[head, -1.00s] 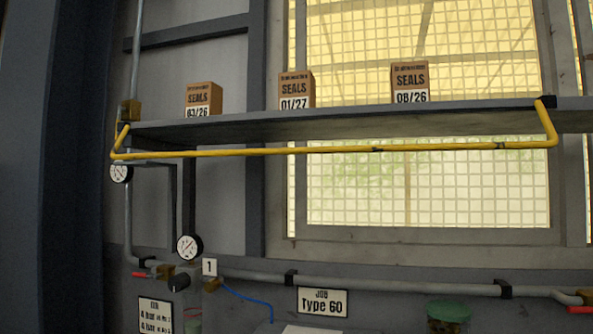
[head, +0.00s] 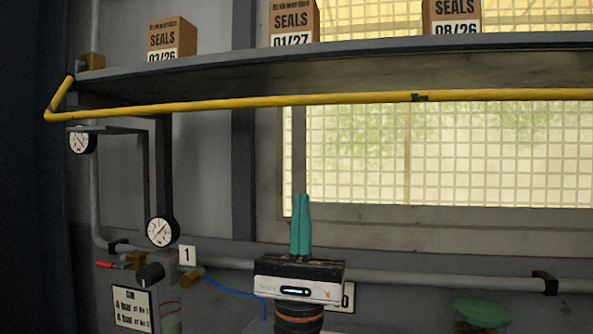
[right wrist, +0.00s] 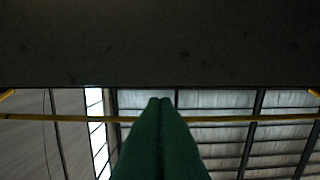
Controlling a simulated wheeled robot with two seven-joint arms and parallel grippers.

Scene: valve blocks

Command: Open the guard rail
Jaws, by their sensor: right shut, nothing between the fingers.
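The guard rail (head: 240,103) is a yellow bar running along the front of a grey shelf, a little below its edge. Its left end bends up to the shelf bracket; its right end is out of the head view. My right gripper (head: 301,197) points up below the rail, with its green fingers together and empty. In the head view its tips are clearly apart from the bar. In the right wrist view the rail (right wrist: 245,118) crosses behind the gripper's fingers (right wrist: 160,100); the gap is hard to judge. My left gripper is out of view.
Cartons of seals (head: 293,22) stand on the shelf (head: 350,72). A gauge (head: 162,231), a pipe (head: 420,282) and a black knob (head: 150,274) are on the wall below. The space between the rail and my right gripper looks clear.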

